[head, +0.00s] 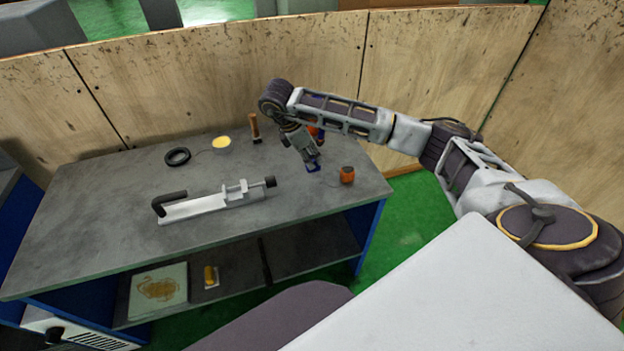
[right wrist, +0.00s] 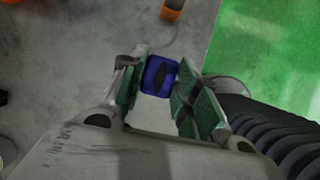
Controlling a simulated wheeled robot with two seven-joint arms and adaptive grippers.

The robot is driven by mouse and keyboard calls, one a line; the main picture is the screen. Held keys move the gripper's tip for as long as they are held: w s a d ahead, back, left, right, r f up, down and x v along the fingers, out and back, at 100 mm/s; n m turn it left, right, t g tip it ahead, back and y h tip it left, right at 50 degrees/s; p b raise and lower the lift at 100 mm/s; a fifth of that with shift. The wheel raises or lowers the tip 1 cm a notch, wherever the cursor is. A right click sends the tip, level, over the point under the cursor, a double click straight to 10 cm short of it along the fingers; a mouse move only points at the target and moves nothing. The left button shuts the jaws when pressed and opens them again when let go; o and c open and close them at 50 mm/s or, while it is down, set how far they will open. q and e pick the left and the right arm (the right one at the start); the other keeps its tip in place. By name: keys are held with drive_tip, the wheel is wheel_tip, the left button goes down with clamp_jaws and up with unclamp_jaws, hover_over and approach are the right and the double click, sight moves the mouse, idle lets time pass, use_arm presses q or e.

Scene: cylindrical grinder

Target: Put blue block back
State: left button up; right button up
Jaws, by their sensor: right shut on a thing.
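The small blue block (right wrist: 157,76) shows between the green-padded fingers of my right gripper (right wrist: 160,95) in the right wrist view. In the head view the blue block (head: 313,168) is at the tip of my right gripper (head: 312,162), low over the right part of the grey workbench (head: 110,225). The right gripper is shut on the block. I cannot tell whether the block touches the bench top. My left gripper is not in view.
An orange-and-black object (head: 347,175) stands just right of the gripper. A white clamp-like fixture (head: 210,204) lies at the bench's middle front. A black ring (head: 177,156), a yellow-topped tin (head: 221,144) and a wooden-handled tool (head: 254,127) are behind. Plywood walls (head: 200,80) stand behind the bench.

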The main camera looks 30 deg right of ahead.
drive_tip(key=shift+f, duration=1.95)
drive_tip(key=shift+f, duration=2.45)
drive_tip(key=shift+f, duration=0.2)
